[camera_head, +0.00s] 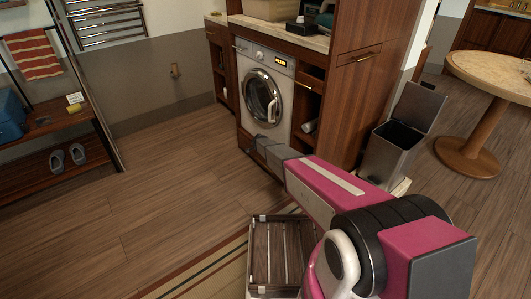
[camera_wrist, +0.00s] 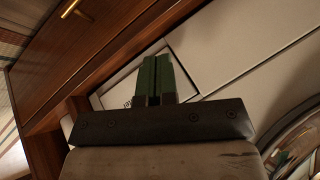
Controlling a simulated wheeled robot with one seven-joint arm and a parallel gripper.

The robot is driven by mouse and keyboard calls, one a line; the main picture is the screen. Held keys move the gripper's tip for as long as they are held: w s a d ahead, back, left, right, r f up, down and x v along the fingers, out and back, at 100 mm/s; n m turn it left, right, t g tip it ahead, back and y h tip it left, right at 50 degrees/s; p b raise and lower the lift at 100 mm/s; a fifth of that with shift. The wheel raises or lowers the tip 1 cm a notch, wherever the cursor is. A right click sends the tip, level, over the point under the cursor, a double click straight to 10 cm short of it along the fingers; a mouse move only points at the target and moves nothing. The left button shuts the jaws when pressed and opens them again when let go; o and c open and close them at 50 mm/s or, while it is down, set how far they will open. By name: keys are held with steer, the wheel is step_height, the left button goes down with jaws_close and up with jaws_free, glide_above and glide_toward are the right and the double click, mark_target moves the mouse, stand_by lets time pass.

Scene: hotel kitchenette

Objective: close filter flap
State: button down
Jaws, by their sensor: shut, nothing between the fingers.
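The white washing machine (camera_head: 266,92) stands under the counter, its round door shut. In the wrist view its white front (camera_wrist: 235,60) fills the right side. The filter flap (camera_wrist: 184,75) seems to be the outlined rectangular panel low on that front, partly covered by my fingers. A dark line runs along its edges; I cannot tell whether it is flush or slightly ajar. My gripper (camera_wrist: 157,62) is shut and empty, its green fingertips over the panel; contact is unclear. In the head view my gripper (camera_head: 258,142) is at the machine's lower front and hides the flap.
Wooden cabinet panels (camera_wrist: 75,55) with a brass handle border the machine closely. A slatted crate (camera_head: 251,262) is on the floor beside my arm. An open grey bin (camera_head: 392,150) stands right of the cabinet. The wooden floor to the left is clear.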

steer(key=shift+w+d, duration=0.4)
steer(key=shift+w, duration=0.3)
